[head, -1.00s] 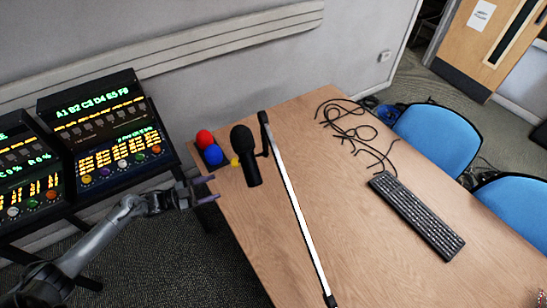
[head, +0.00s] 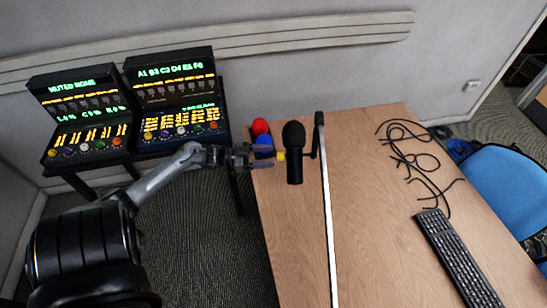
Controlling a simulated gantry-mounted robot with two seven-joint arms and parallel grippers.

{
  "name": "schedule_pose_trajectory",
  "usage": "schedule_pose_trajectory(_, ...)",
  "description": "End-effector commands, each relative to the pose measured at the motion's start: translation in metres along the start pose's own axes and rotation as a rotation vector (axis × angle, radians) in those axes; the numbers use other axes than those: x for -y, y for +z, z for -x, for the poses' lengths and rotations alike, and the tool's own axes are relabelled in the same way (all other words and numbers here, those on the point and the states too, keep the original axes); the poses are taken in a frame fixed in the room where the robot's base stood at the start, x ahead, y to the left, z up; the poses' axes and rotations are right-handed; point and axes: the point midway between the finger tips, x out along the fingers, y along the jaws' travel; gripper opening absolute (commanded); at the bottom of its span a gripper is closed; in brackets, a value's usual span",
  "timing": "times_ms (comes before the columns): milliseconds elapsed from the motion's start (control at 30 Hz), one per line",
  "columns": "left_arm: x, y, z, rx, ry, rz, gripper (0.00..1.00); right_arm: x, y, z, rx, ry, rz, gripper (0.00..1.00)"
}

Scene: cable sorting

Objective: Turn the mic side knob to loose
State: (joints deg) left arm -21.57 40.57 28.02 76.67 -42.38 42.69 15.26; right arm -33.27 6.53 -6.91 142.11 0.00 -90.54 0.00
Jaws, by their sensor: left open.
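A black microphone (head: 294,152) hangs upright above the far left part of the table, beside a stand with a long white boom (head: 329,215). A small yellow knob (head: 281,155) sticks out of the microphone's left side. My left gripper (head: 270,157) comes in from the left, with its fingers pointing right at the knob. It is open, and its fingertips are close to the knob; whether they touch it or reach around it I cannot tell. My right gripper is not in view.
A red ball (head: 260,126) and a partly hidden blue ball (head: 265,140) are just behind my left gripper. The wooden table (head: 375,225) also bears black cables (head: 408,160) and a keyboard (head: 455,258). Two lit consoles (head: 178,95) stand at the left.

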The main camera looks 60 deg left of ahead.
Motion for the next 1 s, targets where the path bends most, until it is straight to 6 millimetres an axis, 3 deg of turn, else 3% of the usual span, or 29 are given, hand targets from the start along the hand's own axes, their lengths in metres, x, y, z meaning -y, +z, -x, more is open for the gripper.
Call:
schedule_pose_trajectory(200,0.0,0.0,-0.021,-0.002,0.0,-0.002,0.6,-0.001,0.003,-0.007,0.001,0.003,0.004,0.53)
schedule_pose_trajectory(600,0.0,0.0,-0.027,0.0,0.0,-0.001,0.6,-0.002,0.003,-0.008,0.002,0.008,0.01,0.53)
schedule_pose_trajectory(1000,0.0,0.0,-0.026,0.0,0.0,-0.001,0.04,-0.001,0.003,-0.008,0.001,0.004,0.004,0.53)
